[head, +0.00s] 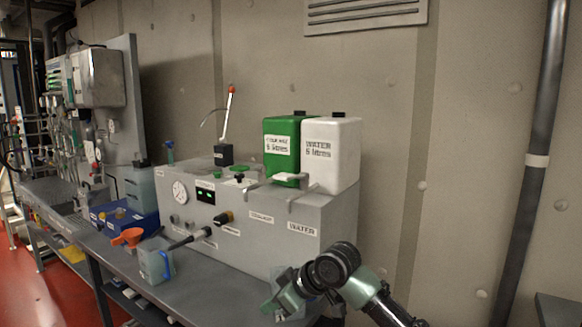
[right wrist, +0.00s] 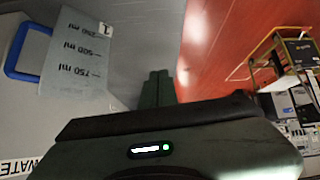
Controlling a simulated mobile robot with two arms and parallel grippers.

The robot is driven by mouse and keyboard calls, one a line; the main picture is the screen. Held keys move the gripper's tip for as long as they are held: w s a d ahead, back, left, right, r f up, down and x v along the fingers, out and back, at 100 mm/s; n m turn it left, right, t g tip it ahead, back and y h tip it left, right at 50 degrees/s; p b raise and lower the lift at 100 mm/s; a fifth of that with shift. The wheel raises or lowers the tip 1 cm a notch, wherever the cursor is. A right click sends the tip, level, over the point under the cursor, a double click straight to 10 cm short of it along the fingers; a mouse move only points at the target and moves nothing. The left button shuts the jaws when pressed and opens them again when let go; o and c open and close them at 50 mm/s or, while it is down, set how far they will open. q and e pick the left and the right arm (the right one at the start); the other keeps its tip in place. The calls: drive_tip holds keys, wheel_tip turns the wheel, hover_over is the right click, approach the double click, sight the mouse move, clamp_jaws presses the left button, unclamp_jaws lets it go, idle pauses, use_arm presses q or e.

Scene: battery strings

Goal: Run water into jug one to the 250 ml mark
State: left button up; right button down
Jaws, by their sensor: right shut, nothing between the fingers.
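Jug one (right wrist: 80,55) is translucent, with a blue handle and 250, 500 and 750 ml marks; it looks upside down in the right wrist view. What seems the same jug (head: 154,262) stands upright on the bench's front edge in the head view. Its water level cannot be told. The white WATER container (head: 331,153) sits on the grey machine (head: 320,212), above a WATER label (head: 302,232). Small levers (head: 290,178) show at its base. My right gripper (head: 272,304) is shut and empty, right of the jug and apart from it. My left gripper is not in view.
A green coolant container (head: 280,145) stands beside the white one. Grey bench (head: 215,290) is clear between jug and gripper.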

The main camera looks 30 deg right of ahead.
drive_tip(key=d+r+t, duration=0.2)
drive_tip(key=d+r, duration=0.3)
drive_tip(key=r, duration=0.7)
drive_tip(key=s+d+r+t+y, duration=0.1)
drive_tip(key=d+r, duration=0.4)
drive_tip(key=r, duration=0.7)
drive_tip(key=d+r+m+t+y, duration=0.1)
drive_tip(key=d+r+t, duration=0.2)
drive_tip(key=r, duration=0.9)
drive_tip(key=d, duration=0.2)
drive_tip(key=shift+s+d, duration=0.25)
drive_tip(key=shift+d, duration=0.05)
drive_tip(key=shift+w+a, duration=0.1)
drive_tip(key=p, duration=0.4)
hover_over(293, 178)
drive_tip(key=f, duration=0.2)
wheel_tip(293, 178, down, 4)
drive_tip(key=shift+f, duration=0.15)
